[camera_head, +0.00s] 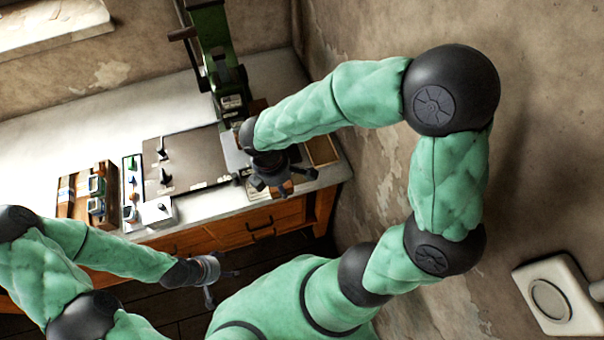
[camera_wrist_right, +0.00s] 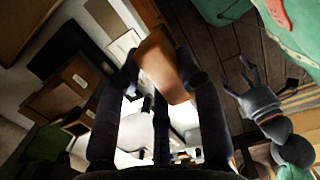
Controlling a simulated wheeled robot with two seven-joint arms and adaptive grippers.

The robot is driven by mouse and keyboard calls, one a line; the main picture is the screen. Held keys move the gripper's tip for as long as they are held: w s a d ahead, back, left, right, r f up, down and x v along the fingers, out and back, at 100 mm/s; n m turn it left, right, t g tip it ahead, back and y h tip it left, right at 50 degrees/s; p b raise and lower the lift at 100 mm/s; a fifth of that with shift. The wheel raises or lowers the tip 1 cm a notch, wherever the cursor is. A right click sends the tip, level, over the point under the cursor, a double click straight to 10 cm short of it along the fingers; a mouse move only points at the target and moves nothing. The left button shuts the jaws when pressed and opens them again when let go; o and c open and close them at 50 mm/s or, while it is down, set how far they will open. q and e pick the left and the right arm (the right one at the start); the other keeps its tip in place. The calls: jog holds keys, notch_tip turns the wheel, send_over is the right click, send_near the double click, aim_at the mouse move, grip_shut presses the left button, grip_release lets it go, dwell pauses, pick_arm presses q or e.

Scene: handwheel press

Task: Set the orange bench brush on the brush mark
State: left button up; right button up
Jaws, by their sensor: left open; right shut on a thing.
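My right gripper (camera_head: 272,181) is over the front right part of the bench, below the green press. In the right wrist view its dark fingers (camera_wrist_right: 160,82) are shut on an orange-brown piece, which I take to be the orange bench brush (camera_wrist_right: 160,62). The fingers hide part of the brush, and its bristles cannot be made out. My left gripper (camera_head: 208,280) is open and empty in front of the bench, low and to the left. It also shows in the right wrist view (camera_wrist_right: 241,88). I cannot pick out the brush mark with certainty.
The green handwheel press (camera_head: 212,45) stands at the back. A grey mat (camera_head: 190,150) with small dark tools lies left of my right gripper. A wooden rack (camera_head: 73,197) and a white box (camera_head: 158,212) are further left. A shallow wooden tray (camera_head: 322,150) sits near the right wall.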

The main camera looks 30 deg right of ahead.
jog(key=w+d+f+b, duration=0.1)
jog(key=w+d+f, duration=0.1)
jog(key=w+d+f+b, duration=0.1)
jog(key=w+d+f, duration=0.1)
jog(key=d+f, duration=0.1)
jog(key=w+d+f+b, duration=0.1)
jog(key=w+d+f, duration=0.2)
jog(key=shift+d+f, duration=0.2)
jog(key=shift+f, duration=0.05)
jog(key=shift+w+d+f+b, duration=0.15)
jog(key=shift+f+b, duration=0.8)
jog(key=shift+f, duration=0.75)
jog(key=shift+f, duration=0.15)
jog(key=o, duration=1.2)
